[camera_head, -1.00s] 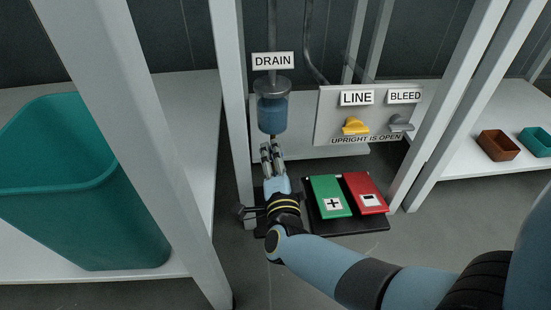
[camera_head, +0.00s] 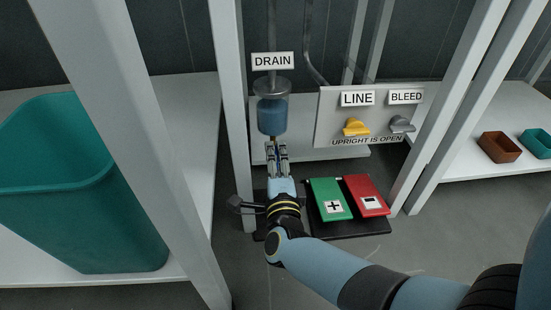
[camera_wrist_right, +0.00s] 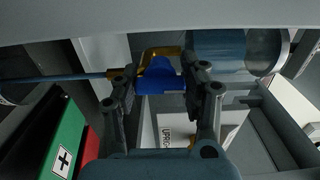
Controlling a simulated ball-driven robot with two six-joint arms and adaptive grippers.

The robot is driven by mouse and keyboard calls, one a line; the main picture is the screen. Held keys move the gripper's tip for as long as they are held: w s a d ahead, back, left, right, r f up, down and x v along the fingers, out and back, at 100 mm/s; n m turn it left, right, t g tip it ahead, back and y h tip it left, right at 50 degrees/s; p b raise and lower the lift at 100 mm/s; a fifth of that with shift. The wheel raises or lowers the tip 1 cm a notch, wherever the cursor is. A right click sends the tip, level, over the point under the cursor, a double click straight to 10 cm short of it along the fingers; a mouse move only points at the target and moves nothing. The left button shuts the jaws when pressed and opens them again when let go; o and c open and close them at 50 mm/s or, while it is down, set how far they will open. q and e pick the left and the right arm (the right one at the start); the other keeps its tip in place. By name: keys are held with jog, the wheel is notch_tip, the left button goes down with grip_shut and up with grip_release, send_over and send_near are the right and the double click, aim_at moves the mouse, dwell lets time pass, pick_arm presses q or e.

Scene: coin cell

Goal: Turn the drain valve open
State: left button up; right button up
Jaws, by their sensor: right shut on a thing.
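The DRAIN label (camera_head: 272,60) hangs above a clear bowl (camera_head: 272,117) of blue liquid with a grey cap. In the right wrist view the bowl's blue side (camera_wrist_right: 222,50) lies at the upper right, beside a brass fitting (camera_wrist_right: 163,52). A small blue valve handle (camera_wrist_right: 160,83) sits at that fitting, between my right fingers. My right gripper (camera_head: 277,150) is just below the bowl, shut on the handle; it also fills the middle of the right wrist view (camera_wrist_right: 163,76). In the head view the handle is hidden by the fingers. My left gripper is not in view.
A panel (camera_head: 335,110) to the right carries a yellow LINE knob (camera_head: 356,127) and a grey BLEED knob (camera_head: 401,124). Green (camera_head: 328,198) and red (camera_head: 366,195) pedals lie below. White posts flank the space, with a teal bin (camera_head: 85,200) at left.

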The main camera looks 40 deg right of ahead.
jog(key=shift+s+f, duration=0.1)
jog(key=o, duration=1.2)
